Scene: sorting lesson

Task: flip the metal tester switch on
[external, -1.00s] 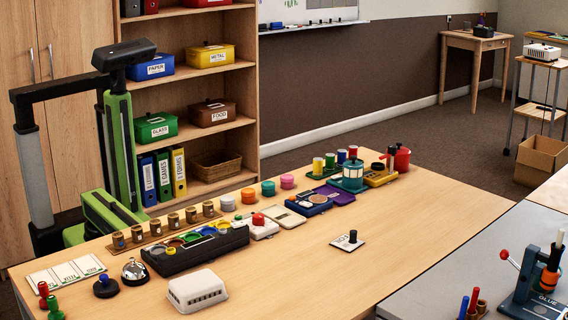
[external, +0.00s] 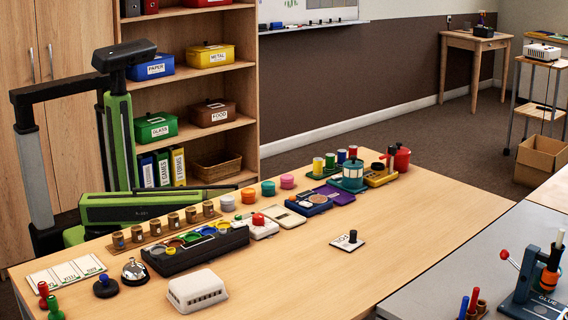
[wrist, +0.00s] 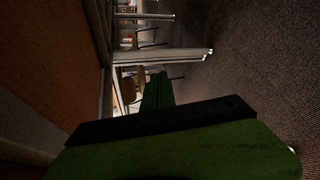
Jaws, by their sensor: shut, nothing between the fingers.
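I cannot tell for sure which device on the wooden table is the metal tester. A blue device (external: 309,206) with a round pad sits in the row at the table's middle; its switch is too small to make out. A white unit with a red knob (external: 262,227) stands to its left. My gripper (wrist: 157,82) shows in the wrist view as dark green fingers, shut and empty, over the dim floor, with no tester in that view. In the external view my green arm lies level behind the table's left side, well left of the blue device; the fingers are not clear there.
A row of brown jars (external: 155,229) and a black tray with coloured wells (external: 195,250) stand between my arm and the table's front. A silver bell (external: 134,270) and white box (external: 197,291) are at front left. The table's right half (external: 420,220) is mostly clear.

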